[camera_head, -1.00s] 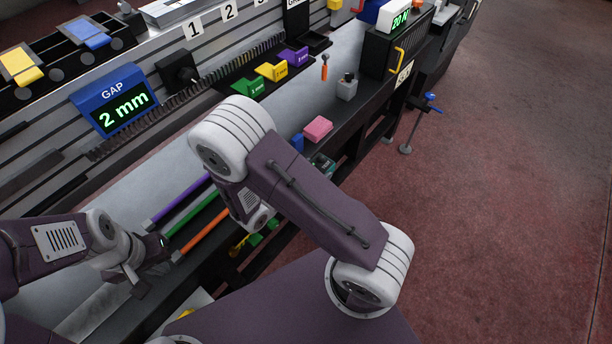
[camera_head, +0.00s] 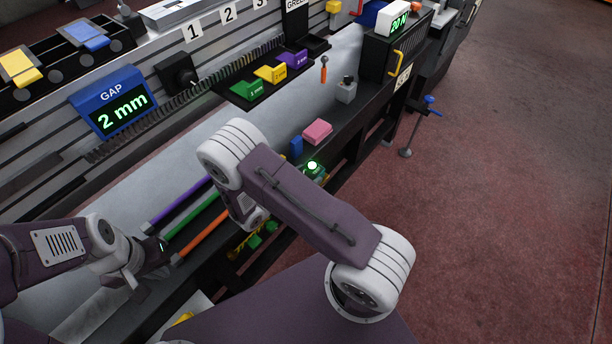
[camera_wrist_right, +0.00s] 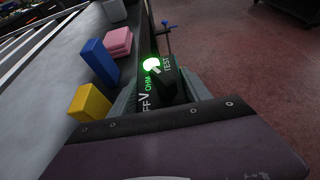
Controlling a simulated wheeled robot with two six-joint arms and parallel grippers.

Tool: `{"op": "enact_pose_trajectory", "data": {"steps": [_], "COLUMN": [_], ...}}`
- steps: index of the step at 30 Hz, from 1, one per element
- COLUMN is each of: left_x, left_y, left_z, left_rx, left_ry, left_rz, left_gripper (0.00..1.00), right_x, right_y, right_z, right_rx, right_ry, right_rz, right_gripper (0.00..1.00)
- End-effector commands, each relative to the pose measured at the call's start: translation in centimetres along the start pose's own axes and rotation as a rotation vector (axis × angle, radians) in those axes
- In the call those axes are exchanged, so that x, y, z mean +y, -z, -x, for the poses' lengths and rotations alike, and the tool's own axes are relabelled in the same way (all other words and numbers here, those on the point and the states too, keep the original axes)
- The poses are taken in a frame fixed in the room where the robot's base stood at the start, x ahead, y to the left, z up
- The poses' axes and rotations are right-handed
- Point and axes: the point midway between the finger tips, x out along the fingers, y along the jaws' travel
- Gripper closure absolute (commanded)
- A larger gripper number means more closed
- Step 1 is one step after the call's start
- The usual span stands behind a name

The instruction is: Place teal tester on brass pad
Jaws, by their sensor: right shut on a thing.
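The teal tester shows in the right wrist view (camera_wrist_right: 165,88) as a dark body with "TEST" and "OHM" lettering and a glowing green lamp. My right gripper (camera_wrist_right: 160,92) is shut on it. In the head view the tester (camera_head: 315,171) shows beside the bench edge, its lamp lit, and my right arm hides most of that gripper. I cannot pick out the brass pad with certainty. My left gripper (camera_head: 150,265) is low at the left, near the ends of the coloured rods; its jaw opening is unclear.
A pink block (camera_head: 317,131), a blue block (camera_head: 296,146) and a yellow block (camera_wrist_right: 90,103) stand on the bench near the tester. Purple, green and orange rods (camera_head: 195,212) lie by my left gripper.

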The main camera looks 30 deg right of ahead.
Motion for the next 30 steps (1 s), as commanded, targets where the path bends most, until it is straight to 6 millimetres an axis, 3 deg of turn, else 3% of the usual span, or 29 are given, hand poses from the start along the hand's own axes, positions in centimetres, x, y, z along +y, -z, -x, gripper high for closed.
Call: {"op": "enact_pose_trajectory", "data": {"steps": [1,3,22,26,30], "left_x": [0.0,0.0,0.0,0.0,0.0], "left_y": [0.0,0.0,0.0,0.0,0.0], "left_z": [-0.1,-0.1,0.5,0.2,0.1], "left_rx": [0.0,0.0,0.0,0.0,0.0], "left_ry": [0.0,0.0,0.0,0.0,0.0], "left_rz": [0.0,0.0,0.0,0.0,0.0], "left_gripper": [1.0,1.0,1.0,1.0,1.0], "right_x": [0.0,0.0,0.3,0.4,0.3], "right_y": [0.1,0.1,-0.6,-0.3,-0.2], "right_z": [-0.1,0.0,0.3,1.9,5.1], "right_rx": [0.0,0.0,-0.002,-0.002,0.0], "right_ry": [0.0,0.0,-0.008,-0.011,-0.01], "right_rz": [0.0,0.0,-0.005,-0.004,-0.003], "right_gripper": [0.38,0.22,0.22,0.22,0.22]}}
